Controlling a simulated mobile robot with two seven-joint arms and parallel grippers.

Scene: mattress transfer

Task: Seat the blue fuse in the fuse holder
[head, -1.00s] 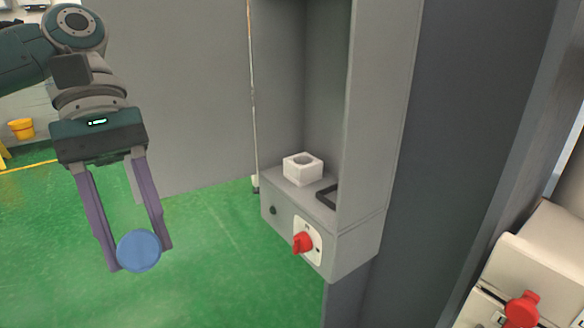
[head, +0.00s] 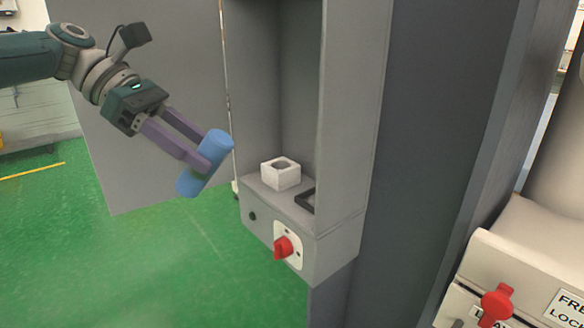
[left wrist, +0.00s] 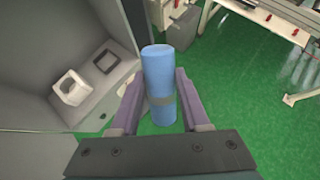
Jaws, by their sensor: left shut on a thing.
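The blue fuse (head: 208,160) is a blue cylinder held between the fingers of my left gripper (head: 196,158). In the head view it is tilted, its upper end leaning right, left of the cabinet. The fuse holder (head: 281,174) appears to be the white square block with a round opening, on the cabinet shelf right of the gripper. It also shows in the left wrist view (left wrist: 72,88), apart from the fuse. My right gripper is not seen.
The grey cabinet (head: 345,130) has side walls around the shelf. A dark square frame (head: 306,199) lies right of the holder. A red rotary switch (head: 284,247) is on the front panel. A red knob (head: 497,302) is on a beige unit at right. Green floor is open at left.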

